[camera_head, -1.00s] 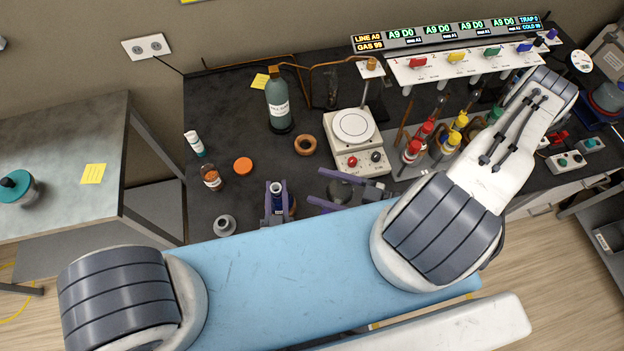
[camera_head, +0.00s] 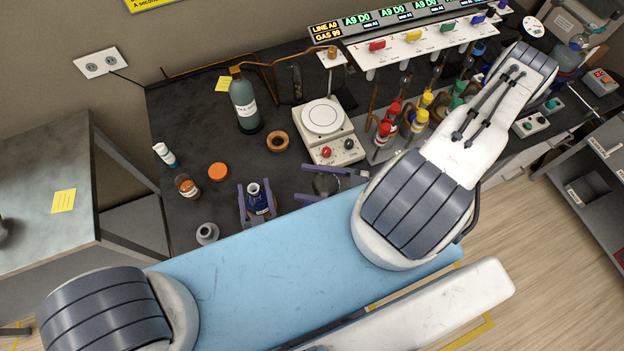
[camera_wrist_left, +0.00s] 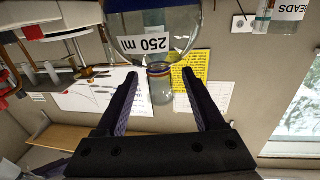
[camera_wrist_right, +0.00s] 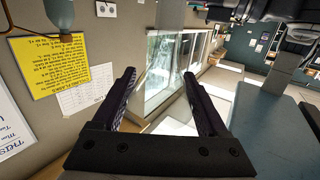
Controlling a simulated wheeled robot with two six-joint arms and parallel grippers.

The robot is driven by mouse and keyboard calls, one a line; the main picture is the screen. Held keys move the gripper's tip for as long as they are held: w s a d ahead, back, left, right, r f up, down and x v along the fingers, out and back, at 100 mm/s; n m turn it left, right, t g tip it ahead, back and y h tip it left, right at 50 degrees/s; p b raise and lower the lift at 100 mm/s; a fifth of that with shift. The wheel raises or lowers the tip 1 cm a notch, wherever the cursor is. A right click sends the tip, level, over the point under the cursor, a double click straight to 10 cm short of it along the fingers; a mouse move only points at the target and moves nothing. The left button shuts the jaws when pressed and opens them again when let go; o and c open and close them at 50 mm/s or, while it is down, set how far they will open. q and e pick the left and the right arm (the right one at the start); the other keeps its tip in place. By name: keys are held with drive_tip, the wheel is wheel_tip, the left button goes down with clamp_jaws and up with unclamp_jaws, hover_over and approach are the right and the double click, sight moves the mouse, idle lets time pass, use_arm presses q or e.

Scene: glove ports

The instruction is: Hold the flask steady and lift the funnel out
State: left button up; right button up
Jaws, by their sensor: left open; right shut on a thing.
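My right gripper (camera_head: 335,186) is to the right of the flask, shut on a dark see-through round thing, which appears to be the funnel (camera_head: 326,184). It is apart from the flask. In the right wrist view the held thing is hard to make out.
A grey small vessel (camera_head: 207,233), an amber jar (camera_head: 187,187), an orange lid (camera_head: 218,172), a brown ring (camera_head: 277,141) and a green bottle (camera_head: 243,100) stand to the left and behind. A hotplate (camera_head: 327,130) stands behind my right gripper. Red and yellow capped pieces are further right.

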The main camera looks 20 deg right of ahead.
use_arm(q)
drive_tip(key=shift+s, duration=0.1)
drive_tip(key=s+a, duration=0.1)
drive_tip(key=s, duration=1)
drive_tip(key=shift+s+a, duration=0.35)
drive_tip(key=shift+a, duration=0.05)
